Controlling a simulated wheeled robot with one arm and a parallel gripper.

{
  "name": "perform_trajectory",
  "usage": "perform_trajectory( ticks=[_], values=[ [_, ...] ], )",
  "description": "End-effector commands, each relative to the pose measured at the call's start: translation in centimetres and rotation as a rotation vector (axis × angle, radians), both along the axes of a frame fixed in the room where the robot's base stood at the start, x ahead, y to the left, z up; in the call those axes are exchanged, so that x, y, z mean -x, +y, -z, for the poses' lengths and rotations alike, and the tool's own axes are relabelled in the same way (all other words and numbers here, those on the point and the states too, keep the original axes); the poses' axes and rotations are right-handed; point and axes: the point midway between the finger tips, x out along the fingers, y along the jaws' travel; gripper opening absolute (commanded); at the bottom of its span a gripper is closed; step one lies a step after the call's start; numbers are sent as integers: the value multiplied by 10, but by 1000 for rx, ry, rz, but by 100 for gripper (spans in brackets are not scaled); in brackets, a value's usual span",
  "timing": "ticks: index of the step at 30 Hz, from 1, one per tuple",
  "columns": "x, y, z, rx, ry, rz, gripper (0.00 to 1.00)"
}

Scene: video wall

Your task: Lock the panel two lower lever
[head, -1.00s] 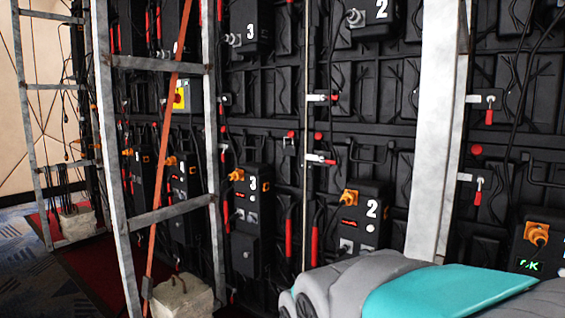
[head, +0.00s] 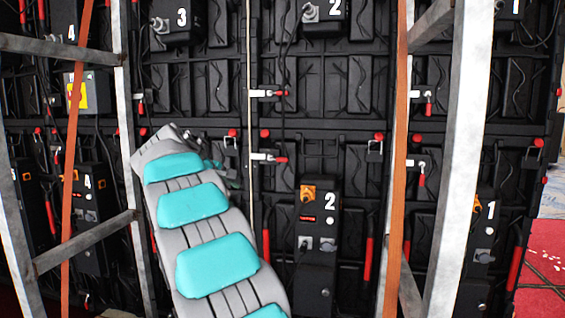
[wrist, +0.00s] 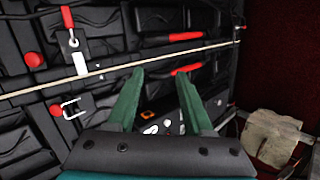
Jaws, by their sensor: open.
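The panel two lower lever (head: 270,157) is a pale metal latch with a red handle, left of and above the lower box marked 2 (head: 318,235). Its handle points sideways to the right. In the wrist view, turned about a quarter, the lever (wrist: 69,27) is at the upper left with its red handle toward the top. My gripper (wrist: 161,72) is open and empty, its two green fingers apart. It is to the right of the lever in the wrist view and not touching it. In the head view my arm hides most of the gripper.
A similar upper lever (head: 268,93) also has its handle sideways. Levers to the right (head: 421,178) hang down. A thin pale vertical rod (head: 250,200) runs left of the lever. Metal ladder frames (head: 460,150) stand on both sides. A red knob (wrist: 33,59) sits near the lever.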

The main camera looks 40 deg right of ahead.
Motion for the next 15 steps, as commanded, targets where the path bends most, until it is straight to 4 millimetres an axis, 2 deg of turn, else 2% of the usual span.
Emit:
perform_trajectory(
  ticks=[1, 6, 10, 15],
  values=[
    [-18, -8, -6, 40, -14, -8, 51],
    [-61, -32, -34, 176, -55, -32, 51],
    [-84, -48, -52, 271, -88, -36, 51],
    [-100, -70, -66, 384, -125, -23, 51]
  ],
)
